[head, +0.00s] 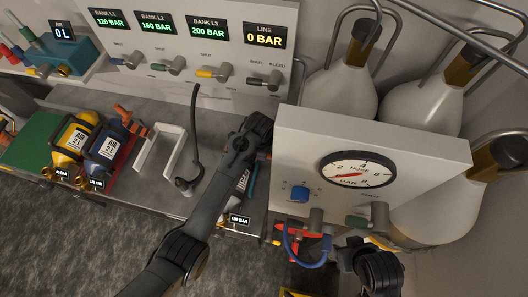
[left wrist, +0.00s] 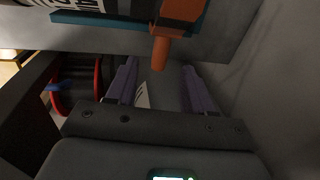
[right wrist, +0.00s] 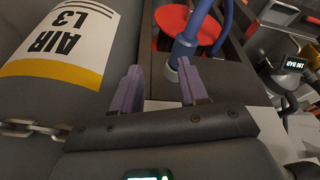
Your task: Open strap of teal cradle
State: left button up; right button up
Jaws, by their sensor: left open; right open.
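The teal cradle (left wrist: 75,17) shows along the top of the left wrist view, with part of a bottle with a white label above it. Its orange strap piece (left wrist: 178,22) hangs down, its end lying between my left fingertips (left wrist: 159,65) in the picture. My left gripper is open; whether it touches the strap I cannot tell. In the head view my left arm covers most of the cradle and bottle, and the left fingers are hidden. My right gripper (right wrist: 160,78) is open and empty, beside a grey bottle marked AIR L3 (right wrist: 60,40) and a blue hose (right wrist: 190,38).
A gauge panel (head: 290,150) stands right of my left arm. A red reel (left wrist: 75,85) is left of my left fingers. A yellow bottle (head: 72,142), a blue bottle (head: 103,150) and a white rack (head: 147,160) are on the bench at left. White tanks (head: 340,95) stand at right.

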pick_arm(q)
jog(key=f, duration=0.2)
jog(key=w+f, duration=0.1)
jog(key=f, duration=0.1)
jog(key=f+b, duration=0.1)
jog(key=f, duration=0.1)
jog(key=shift+w+d+f, duration=0.15)
jog(key=shift+w+f, duration=0.1)
jog(key=shift+f, duration=0.05)
grip_shut()
